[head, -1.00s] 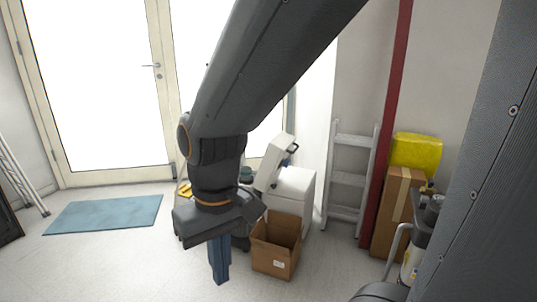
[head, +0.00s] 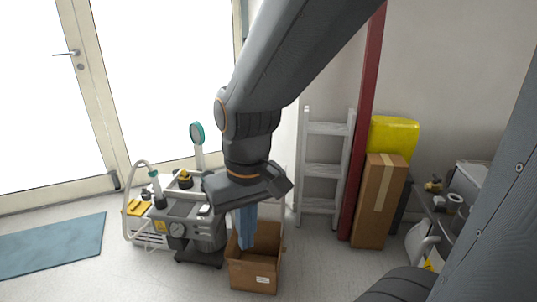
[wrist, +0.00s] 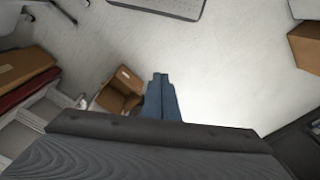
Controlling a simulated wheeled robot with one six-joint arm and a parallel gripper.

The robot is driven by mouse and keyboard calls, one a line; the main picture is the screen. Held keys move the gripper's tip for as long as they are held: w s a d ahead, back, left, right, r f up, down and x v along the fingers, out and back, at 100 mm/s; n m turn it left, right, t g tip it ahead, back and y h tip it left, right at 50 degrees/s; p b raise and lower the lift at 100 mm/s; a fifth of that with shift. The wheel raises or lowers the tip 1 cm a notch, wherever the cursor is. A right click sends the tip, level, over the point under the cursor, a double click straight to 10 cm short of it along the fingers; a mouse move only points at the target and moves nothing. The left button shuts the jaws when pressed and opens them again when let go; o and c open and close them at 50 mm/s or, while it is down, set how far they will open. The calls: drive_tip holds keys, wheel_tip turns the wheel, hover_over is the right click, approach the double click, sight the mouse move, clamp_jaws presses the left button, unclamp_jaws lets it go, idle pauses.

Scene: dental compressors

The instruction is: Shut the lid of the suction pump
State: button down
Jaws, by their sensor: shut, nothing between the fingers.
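My gripper (head: 246,248) points down with its blue fingers together and empty, in front of an open cardboard box in the head view. In the wrist view its fingers (wrist: 160,76) are also together, beside that box. No raised lid can be made out now. The white unit with a tilted lid, seen behind the box a second ago, is hidden or nearly hidden behind my arm. A grey machine (head: 183,226) with a gauge and hose stands left of my gripper. I cannot tell for certain which unit is the suction pump.
The open cardboard box (head: 252,272) stands close to my gripper. A ladder (head: 323,170), a red post (head: 361,130), a tall carton (head: 380,205) and a yellow bundle (head: 393,138) are to the right. A blue mat (head: 50,248) lies left. Floor in front is bare.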

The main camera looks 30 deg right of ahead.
drive_tip(key=w+d+f+m+t+b, duration=0.4)
drive_tip(key=w+d, duration=0.2)
drive_tip(key=w, duration=0.5)
drive_tip(key=w+d+f+m+t+h+b, duration=0.1)
drive_tip(key=w+d+f+m+t+b, duration=0.35)
drive_tip(key=w, duration=0.65)
drive_tip(key=w+d+f+m+t+b, duration=0.25)
drive_tip(key=w+d+f+b, duration=0.2)
drive_tip(key=w+d, duration=0.5)
drive_tip(key=w+d+f+m+t+y+b, duration=0.4)
drive_tip(key=d+m+t+b, duration=0.5)
drive_tip(key=b, duration=0.1)
drive_tip(key=a+r+b+x, duration=0.1)
drive_tip(key=b+x, duration=0.5)
drive_tip(key=x, duration=0.6)
drive_tip(key=shift+a, duration=0.7)
drive_tip(key=shift+r, duration=0.2)
